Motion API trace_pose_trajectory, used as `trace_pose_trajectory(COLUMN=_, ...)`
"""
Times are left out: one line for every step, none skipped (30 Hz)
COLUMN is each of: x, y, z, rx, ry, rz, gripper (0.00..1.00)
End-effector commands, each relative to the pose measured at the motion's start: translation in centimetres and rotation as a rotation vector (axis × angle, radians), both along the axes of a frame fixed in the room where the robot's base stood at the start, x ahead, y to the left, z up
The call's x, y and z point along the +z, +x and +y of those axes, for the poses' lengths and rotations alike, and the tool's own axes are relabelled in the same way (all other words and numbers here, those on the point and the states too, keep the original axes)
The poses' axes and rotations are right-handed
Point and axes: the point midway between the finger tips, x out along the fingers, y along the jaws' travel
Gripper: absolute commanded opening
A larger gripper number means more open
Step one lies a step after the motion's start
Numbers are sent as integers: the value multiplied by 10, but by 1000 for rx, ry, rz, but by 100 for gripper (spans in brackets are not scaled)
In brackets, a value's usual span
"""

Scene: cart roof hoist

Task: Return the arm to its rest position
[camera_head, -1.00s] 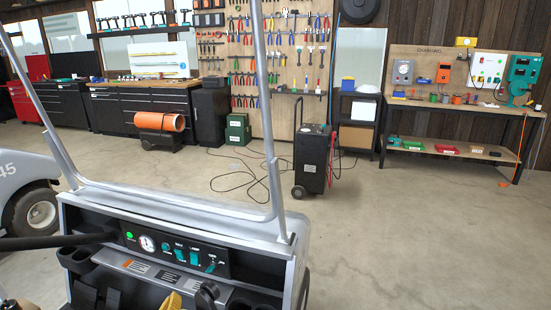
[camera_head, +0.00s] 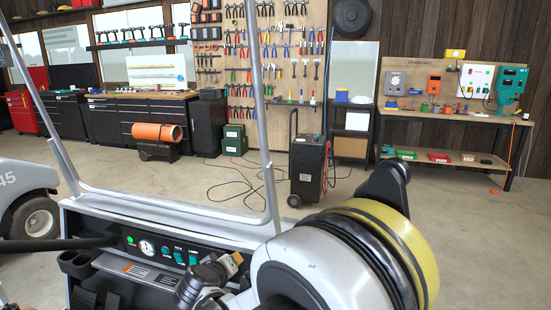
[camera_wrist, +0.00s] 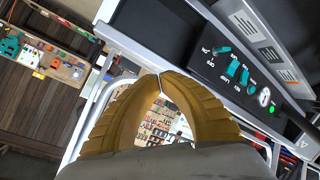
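In the wrist view my gripper (camera_wrist: 160,74) has two yellow ribbed fingers whose tips meet, with nothing seen between them. The cart's dash panel (camera_wrist: 240,70) with its teal switches lies beyond and to the right of the fingertips. In the head view my arm, white and black with a yellow band, fills the lower right in front of the cart. The dash panel (camera_head: 158,247), with a green light, a gauge and teal switches, is partly hidden behind the arm.
The cart's grey roof frame (camera_head: 268,150) rises around the dash. A black wheeled charger unit (camera_head: 307,168) stands on the floor beyond. A workbench (camera_head: 455,115) is at the right, black drawer cabinets (camera_head: 120,120) at the left.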

Motion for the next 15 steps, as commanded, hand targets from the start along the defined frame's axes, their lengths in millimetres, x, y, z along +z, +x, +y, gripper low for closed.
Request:
trace_pose_trajectory(x=19, y=-4, z=-34, rx=-33, ry=18, rz=34, gripper=0)
trace_pose_trajectory(x=28, y=-7, z=-51, rx=-49, ry=32, rz=55, gripper=0)
trace_pose_trajectory(x=39, y=-13, z=-73, rx=-70, ry=48, rz=81, gripper=0)
trace_pose_trajectory(x=48, y=-19, z=-90, rx=-85, ry=62, rz=101, gripper=0)
trace_pose_trajectory(x=55, y=-26, z=-106, rx=-98, ry=76, rz=121, gripper=0)
trace_pose_trajectory(x=64, y=-36, z=-126, rx=-117, ry=97, rz=146, gripper=0)
trace_pose_trajectory(x=70, y=-44, z=-141, rx=-131, ry=112, rz=163, gripper=0)
trace_pose_trajectory(x=76, y=-53, z=-156, rx=-144, ry=129, rz=180, gripper=0)
trace_pose_trajectory(x=83, y=-66, z=-175, rx=-161, ry=151, rz=202, gripper=0)
trace_pose_trajectory(x=88, y=-77, z=-189, rx=-175, ry=169, rz=217, gripper=0)
trace_pose_trajectory(x=92, y=-88, z=-202, rx=-187, ry=186, rz=232, gripper=0)
trace_pose_trajectory(x=96, y=-104, z=-218, rx=-202, ry=210, rz=251, gripper=0)
trace_pose_trajectory(x=99, y=-116, z=-229, rx=-213, ry=230, rz=265, gripper=0)
trace_pose_trajectory(x=101, y=-129, z=-240, rx=-225, ry=250, rz=278, gripper=0)
trace_pose_trajectory(x=103, y=-146, z=-253, rx=-240, ry=277, rz=294, gripper=0)
